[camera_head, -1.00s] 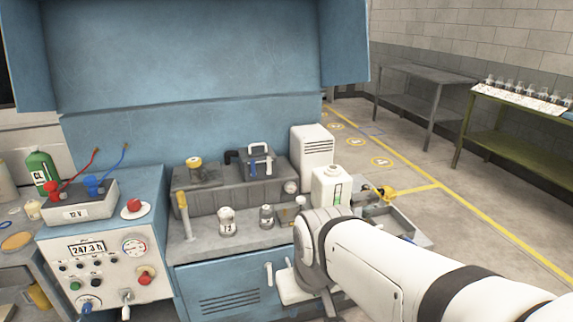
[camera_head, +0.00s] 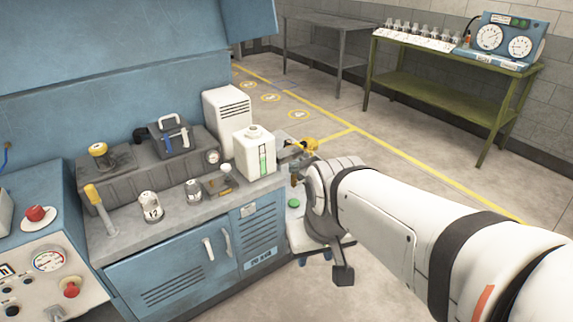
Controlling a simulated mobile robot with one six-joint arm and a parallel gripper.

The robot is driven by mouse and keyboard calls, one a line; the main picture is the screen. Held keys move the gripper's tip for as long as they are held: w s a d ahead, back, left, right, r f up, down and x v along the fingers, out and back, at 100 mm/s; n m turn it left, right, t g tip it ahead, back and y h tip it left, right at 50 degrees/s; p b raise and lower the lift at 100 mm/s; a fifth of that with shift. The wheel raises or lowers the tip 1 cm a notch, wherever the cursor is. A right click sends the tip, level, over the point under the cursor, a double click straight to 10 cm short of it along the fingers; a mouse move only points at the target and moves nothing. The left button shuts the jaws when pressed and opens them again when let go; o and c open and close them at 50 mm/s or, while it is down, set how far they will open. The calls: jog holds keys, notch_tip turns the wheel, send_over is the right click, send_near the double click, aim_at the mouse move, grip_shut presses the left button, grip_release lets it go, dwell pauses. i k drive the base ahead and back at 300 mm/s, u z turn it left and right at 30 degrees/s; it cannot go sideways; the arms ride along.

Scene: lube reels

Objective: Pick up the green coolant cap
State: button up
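A small round green thing (camera_head: 293,203) shows just left of my wrist, past the right end of the bench. It looks like the green coolant cap, but its shape is partly hidden and I cannot be sure. My gripper (camera_head: 316,257) is below the white wrist. It is mostly hidden by the wrist and a dark bracket, so its fingers and any contact with the green thing cannot be made out. The white coolant tank (camera_head: 252,158) with a green level strip stands on the bench, left of the wrist.
A blue control panel (camera_head: 42,255) is at left. Grey (camera_head: 325,30) and green (camera_head: 440,92) tables stand behind. Floor at right is open.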

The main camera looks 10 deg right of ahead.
aim_at(292, 203)
jog(key=z, duration=2.05)
jog(key=i, duration=2.4)
jog(key=u, duration=0.8)
jog(key=k, duration=0.1)
jog(key=u, duration=2.7)
